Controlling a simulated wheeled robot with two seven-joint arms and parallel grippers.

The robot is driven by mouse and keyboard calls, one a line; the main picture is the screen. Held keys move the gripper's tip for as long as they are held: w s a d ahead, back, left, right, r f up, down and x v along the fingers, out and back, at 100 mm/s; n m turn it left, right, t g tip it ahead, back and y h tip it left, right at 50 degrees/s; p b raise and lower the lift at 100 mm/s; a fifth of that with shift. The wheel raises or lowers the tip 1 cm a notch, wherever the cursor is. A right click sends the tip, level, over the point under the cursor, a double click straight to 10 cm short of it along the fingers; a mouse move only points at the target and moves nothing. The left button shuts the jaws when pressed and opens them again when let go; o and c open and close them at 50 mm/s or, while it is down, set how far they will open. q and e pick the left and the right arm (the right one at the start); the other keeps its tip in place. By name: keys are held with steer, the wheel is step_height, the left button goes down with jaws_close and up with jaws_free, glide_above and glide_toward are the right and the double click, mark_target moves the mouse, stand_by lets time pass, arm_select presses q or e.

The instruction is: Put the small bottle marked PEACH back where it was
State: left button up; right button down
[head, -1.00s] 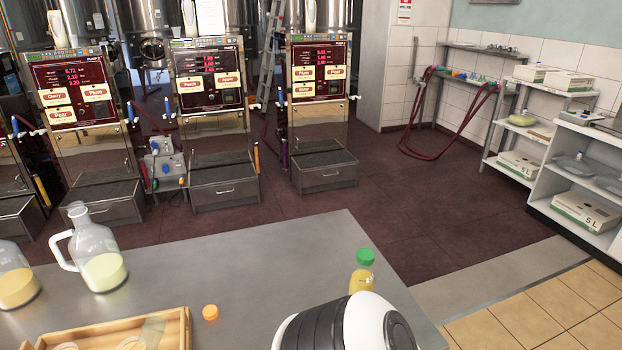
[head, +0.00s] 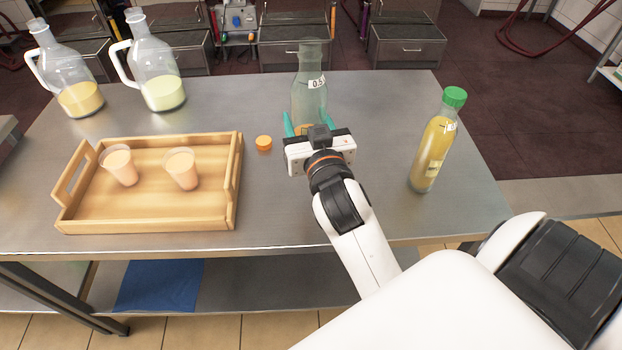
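A clear small bottle (head: 310,88) with a white label reading 0.5 is upright at the middle of the table, with no cap on it. A little orange liquid shows low in it; its base is hidden by my gripper. No PEACH marking is readable. My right gripper (head: 311,122) has its teal fingers on either side of the bottle's lower part; I cannot tell whether they press on it. An orange cap (head: 264,143) lies on the table left of the gripper. My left gripper is out of view.
A green-capped bottle of yellow liquid (head: 434,145) stands to the right. A wooden tray (head: 150,218) with two filled cups (head: 181,170) is at left. Two glass jugs (head: 160,75) stand behind it. Drawer units (head: 405,45) stand beyond the steel table (head: 380,100).

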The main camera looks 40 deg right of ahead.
step_height(320, 180, down, 5)
steer(key=shift+d+f+b, duration=0.15)
steer(key=shift+b, duration=0.45)
steer(key=shift+f+b, duration=0.5)
steer(key=shift+f, duration=1.7)
steer(key=shift+f, duration=0.1)
steer(key=c, duration=0.5)
jaws_free()
